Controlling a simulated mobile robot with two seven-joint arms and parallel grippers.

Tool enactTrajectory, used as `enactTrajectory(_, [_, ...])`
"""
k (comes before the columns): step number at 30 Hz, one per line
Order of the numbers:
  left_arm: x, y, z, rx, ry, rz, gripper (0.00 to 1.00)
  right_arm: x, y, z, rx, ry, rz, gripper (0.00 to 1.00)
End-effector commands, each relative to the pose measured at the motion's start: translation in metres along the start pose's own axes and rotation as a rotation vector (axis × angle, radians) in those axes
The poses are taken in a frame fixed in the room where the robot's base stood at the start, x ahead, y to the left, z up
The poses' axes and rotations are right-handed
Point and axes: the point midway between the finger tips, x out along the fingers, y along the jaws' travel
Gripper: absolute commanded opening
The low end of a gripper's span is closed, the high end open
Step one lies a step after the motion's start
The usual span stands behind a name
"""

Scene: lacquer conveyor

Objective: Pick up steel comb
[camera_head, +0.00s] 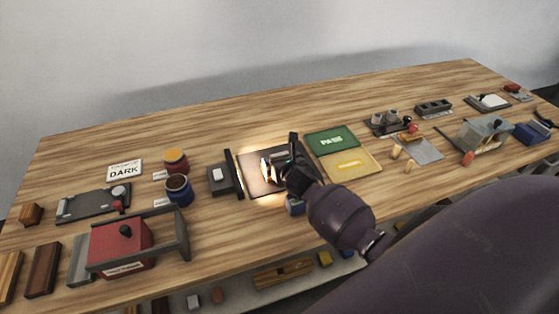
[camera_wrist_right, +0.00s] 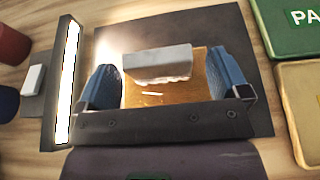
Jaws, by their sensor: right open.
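In the right wrist view, a pale grey block with a jagged lower edge, which looks like the steel comb (camera_wrist_right: 158,62), lies over a glossy amber panel (camera_wrist_right: 150,95) on a dark mat (camera_wrist_right: 255,110). My right gripper (camera_wrist_right: 163,66) is open, with one blue finger to the left of the comb and one to the right. Gaps show on both sides; I cannot tell its height above the comb. In the head view my right gripper (camera_head: 284,166) is over the dark mat (camera_head: 256,186) and hides most of the comb and panel. My left gripper is not in view.
A lit upright lamp bar (camera_wrist_right: 68,85) stands left of the mat. Green PASS (camera_head: 331,140) and yellow (camera_head: 352,164) trays lie to the right. Red (camera_head: 175,161) and blue (camera_head: 179,189) jars stand left. The wooden table's back strip is clear.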

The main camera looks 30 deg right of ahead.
Motion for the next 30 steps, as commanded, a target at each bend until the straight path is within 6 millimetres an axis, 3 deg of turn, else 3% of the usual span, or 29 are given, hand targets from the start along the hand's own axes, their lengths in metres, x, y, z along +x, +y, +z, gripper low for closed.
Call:
enactTrajectory(7, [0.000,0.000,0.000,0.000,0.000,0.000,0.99,0.001,0.000,0.000,0.000,0.000,0.000,0.94])
enactTrajectory(18, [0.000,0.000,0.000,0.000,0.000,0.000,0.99,0.001,0.000,0.000,0.000,0.000,0.000,0.37])
enactTrajectory(20, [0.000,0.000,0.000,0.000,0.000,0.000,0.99,0.001,0.000,0.001,0.000,-0.001,0.000,0.32])
enactTrajectory(30, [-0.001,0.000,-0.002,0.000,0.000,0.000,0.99,-0.003,0.000,0.012,-0.002,-0.002,0.001,0.32])
